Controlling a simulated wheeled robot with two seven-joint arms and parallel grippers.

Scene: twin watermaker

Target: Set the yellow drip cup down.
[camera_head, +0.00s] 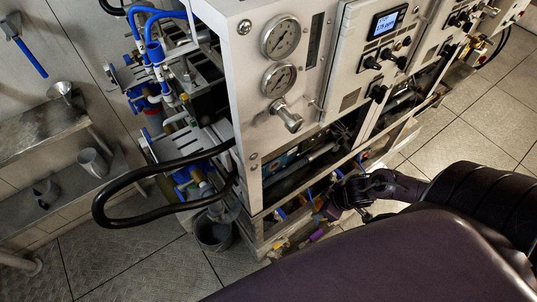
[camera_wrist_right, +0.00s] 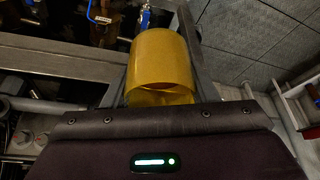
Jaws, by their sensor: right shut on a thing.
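The yellow drip cup (camera_wrist_right: 162,62) is in the right wrist view, just beyond the gripper body, with its rounded side and an open end showing. My right gripper (camera_head: 332,206) is shut on the cup. In the head view the gripper is low at the front of the watermaker frame, beside its lower opening. I cannot clearly make out the cup in the head view. My left gripper is not in view.
The watermaker cabinet (camera_head: 255,100) with gauges stands close by. A black hose (camera_head: 150,168) loops out at its left. A grey bucket (camera_head: 213,232) stands on the floor. Shelves with metal cups (camera_head: 94,162) are at the left. The tiled floor (camera_head: 487,125) at the right is clear.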

